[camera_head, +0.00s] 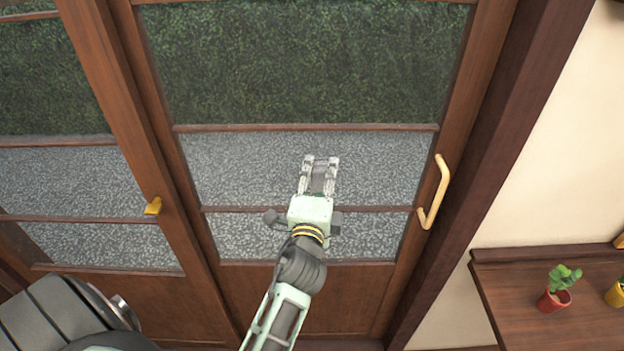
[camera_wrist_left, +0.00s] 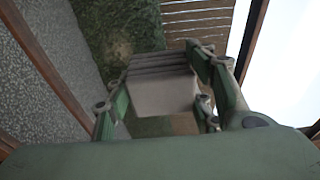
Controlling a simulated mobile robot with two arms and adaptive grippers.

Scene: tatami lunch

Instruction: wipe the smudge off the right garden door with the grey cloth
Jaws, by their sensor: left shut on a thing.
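The right garden door (camera_head: 428,165) is a wood-framed glass door that stands in front of me, with a pale wooden handle (camera_head: 436,192) on its right side. My left gripper (camera_head: 320,162) is raised in front of its glass. The gripper is shut on the grey cloth (camera_head: 318,180), which shows as a folded grey block between the fingers in the left wrist view (camera_wrist_left: 165,92). I cannot tell whether the cloth touches the glass. I see no smudge on the glass; the gripper and arm cover part of the pane. My right gripper is not in view.
At the lower right a wooden shelf (camera_head: 540,325) holds a red pot with a plant (camera_head: 556,290) and a yellow pot (camera_head: 616,294). Gravel and hedge lie behind the glass.

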